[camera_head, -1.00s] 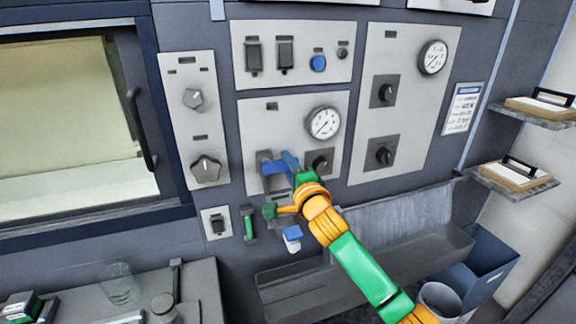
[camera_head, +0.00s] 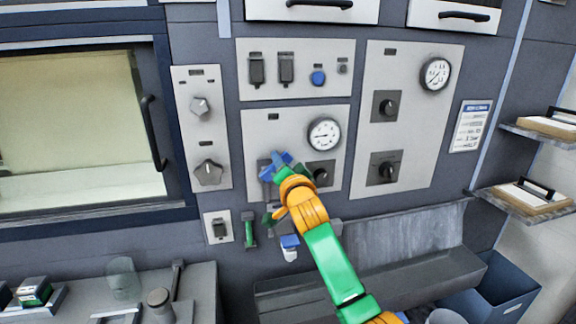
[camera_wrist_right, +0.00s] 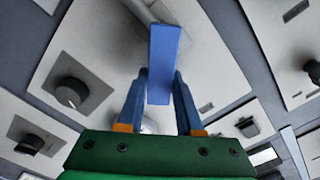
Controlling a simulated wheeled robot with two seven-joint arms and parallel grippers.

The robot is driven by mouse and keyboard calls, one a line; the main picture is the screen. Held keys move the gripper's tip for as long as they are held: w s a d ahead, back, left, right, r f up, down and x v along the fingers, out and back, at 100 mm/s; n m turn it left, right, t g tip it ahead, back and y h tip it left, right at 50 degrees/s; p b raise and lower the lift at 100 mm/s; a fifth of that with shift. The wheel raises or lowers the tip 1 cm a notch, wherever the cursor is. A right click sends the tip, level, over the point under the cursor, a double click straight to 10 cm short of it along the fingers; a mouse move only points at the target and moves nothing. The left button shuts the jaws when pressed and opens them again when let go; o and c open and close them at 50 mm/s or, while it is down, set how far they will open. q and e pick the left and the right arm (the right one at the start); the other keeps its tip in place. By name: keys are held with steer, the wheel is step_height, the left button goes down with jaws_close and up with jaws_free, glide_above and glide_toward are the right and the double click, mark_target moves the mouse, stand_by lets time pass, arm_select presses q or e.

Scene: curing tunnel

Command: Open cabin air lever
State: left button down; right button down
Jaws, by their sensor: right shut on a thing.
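The cabin air lever has a flat blue handle (camera_wrist_right: 164,62) on a pale mount (camera_wrist_right: 150,12). It sits on the grey panel (camera_head: 256,130) below a round gauge (camera_head: 324,134). My right gripper (camera_head: 275,162) reaches up to it from below right and largely covers it in the head view. In the right wrist view the two blue fingers (camera_wrist_right: 160,98) stand on either side of the handle, shut on it. The handle's exact angle is hard to read. My left gripper is not in view.
A black knob (camera_head: 322,173) sits just right of the gripper. A grey trough (camera_head: 400,250) runs below the panels. A window with a dark handle (camera_head: 153,132) is at the left. A counter (camera_head: 200,285) with small items is at lower left.

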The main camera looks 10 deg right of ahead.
mark_target(264, 151)
steer(key=n, duration=0.1)
steer(key=a+r+n, duration=0.1)
steer(key=n, duration=0.1)
steer(key=r+n+p, duration=0.1)
steer(key=shift+a+n, duration=0.25)
steer(key=shift+n, duration=0.05)
steer(key=shift+s+a+r+n, duration=0.1)
steer(key=shift+a+n, duration=0.4)
steer(key=shift+n, duration=0.75)
steer(key=shift+a+r+n, duration=0.1)
steer(key=shift+a+n, duration=0.4)
steer(key=shift+n, duration=0.75)
steer(key=shift+p, duration=0.3)
steer(key=c, duration=0.6)
jaws_free()
steer(key=shift+f, duration=0.1)
steer(key=shift+o, duration=0.2)
steer(key=shift+w+f, duration=0.25)
steer(key=s+b, duration=0.2)
steer(key=s, duration=0.5)
steer(key=shift+b, duration=0.4)
